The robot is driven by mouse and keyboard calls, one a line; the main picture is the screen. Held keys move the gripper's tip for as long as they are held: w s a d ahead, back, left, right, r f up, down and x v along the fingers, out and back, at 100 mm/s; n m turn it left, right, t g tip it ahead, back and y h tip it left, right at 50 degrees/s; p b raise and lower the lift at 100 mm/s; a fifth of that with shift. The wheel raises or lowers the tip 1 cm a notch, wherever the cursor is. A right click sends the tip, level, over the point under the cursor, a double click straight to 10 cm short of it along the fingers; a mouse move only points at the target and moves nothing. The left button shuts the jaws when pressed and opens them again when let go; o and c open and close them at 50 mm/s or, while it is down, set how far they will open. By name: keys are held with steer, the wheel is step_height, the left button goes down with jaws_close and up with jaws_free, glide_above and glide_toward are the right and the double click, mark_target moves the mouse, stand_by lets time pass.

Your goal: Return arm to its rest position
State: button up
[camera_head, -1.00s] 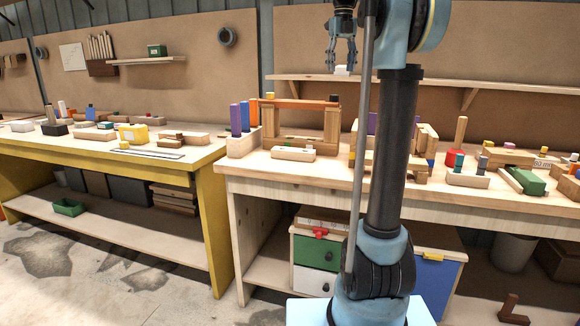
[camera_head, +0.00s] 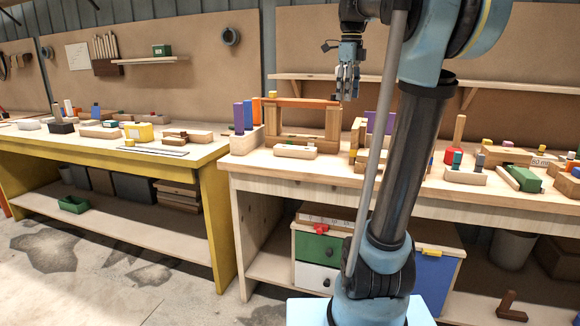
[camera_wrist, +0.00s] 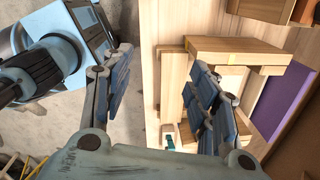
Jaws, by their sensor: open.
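My gripper (camera_head: 346,84) hangs pointing down above the right workbench (camera_head: 240,181), in front of the back wall shelf. In the wrist view my gripper (camera_wrist: 160,100) has its two fingers spread wide apart, with nothing between them. Below it the wrist view shows the bench edge and a wooden block structure (camera_wrist: 235,50), partly hidden by the right finger. My arm rises from the base and leans right in the head view.
A wooden arch (camera_head: 300,103) stands on the right bench, with purple and orange blocks to its left. Several loose blocks lie to the right. A shelf (camera_head: 520,87) runs along the wall behind. The yellow-legged bench (camera_head: 190,152) stands left. The air above the benches is mostly clear.

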steer(key=s+f+n, duration=0.8)
steer(key=f, duration=0.5)
steer(key=s+f+n+t, duration=0.1)
steer(key=s+f+n, duration=0.7)
steer(key=f, duration=0.5)
steer(key=s+f+n, duration=0.8)
steer(key=s+f, duration=0.2)
steer(key=f, duration=0.2)
steer(key=shift+f+t, duration=0.3)
steer(key=shift+f, duration=0.1)
steer(key=shift+s, duration=0.1)
steer(key=shift+w+f, duration=0.2)
steer(key=shift+w, duration=0.25)
